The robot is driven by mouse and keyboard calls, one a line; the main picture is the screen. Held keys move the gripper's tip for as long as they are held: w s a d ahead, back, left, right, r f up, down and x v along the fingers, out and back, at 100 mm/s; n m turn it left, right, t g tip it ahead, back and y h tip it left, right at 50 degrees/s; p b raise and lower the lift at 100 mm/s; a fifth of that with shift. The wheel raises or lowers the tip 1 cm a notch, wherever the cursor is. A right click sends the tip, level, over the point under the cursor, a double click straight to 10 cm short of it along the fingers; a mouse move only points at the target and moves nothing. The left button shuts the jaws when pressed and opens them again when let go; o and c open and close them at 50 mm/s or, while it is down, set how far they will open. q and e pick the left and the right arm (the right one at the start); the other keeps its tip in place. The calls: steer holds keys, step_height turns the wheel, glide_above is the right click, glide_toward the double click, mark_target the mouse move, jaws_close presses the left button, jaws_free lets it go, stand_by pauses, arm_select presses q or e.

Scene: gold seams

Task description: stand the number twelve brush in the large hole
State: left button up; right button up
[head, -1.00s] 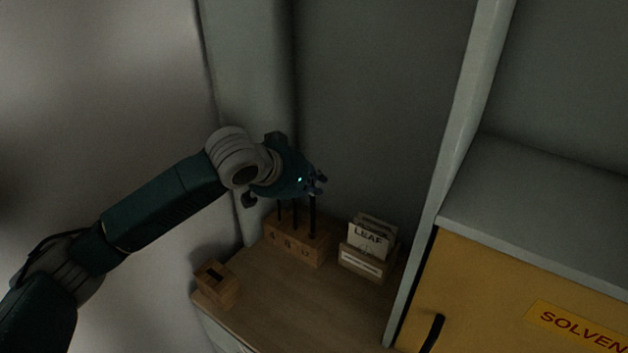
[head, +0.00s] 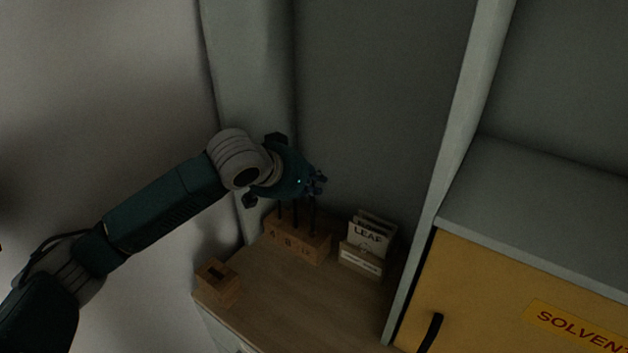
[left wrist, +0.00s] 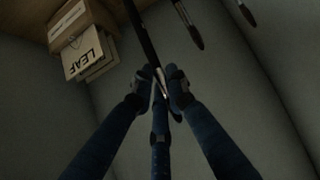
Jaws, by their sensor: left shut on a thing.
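A wooden block (head: 287,245) with number marks on its front stands at the back of the wooden top. Several dark, thin brushes stand upright in it. My left gripper (head: 319,184) is above the block's right end, shut on the rightmost brush (head: 312,217), whose lower part still meets the block. In the left wrist view this brush (left wrist: 143,38) runs between the fingertips (left wrist: 163,88). Two other brushes (left wrist: 188,22) (left wrist: 246,12) hang into that view, apart from the fingers. A small wooden block (head: 225,291) with a dark opening on top stands at the front left. My right gripper is not in view.
A card holder (head: 361,261) with LEAF cards (head: 368,235) stands close to the right of the brush block. A grey upright (head: 440,180) and yellow solvent cabinet (head: 490,310) bound the right side. The wooden top (head: 290,300) is clear in front.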

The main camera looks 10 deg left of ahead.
mark_target(313, 202)
arm_select(q)
steer(key=shift+f+p, duration=0.3)
steer(key=shift+f, duration=0.2)
stand_by(1.1)
steer(key=shift+f, duration=0.6)
steer(key=shift+f+b, duration=0.6)
steer(key=shift+f, duration=1.15)
steer(key=o, duration=0.9)
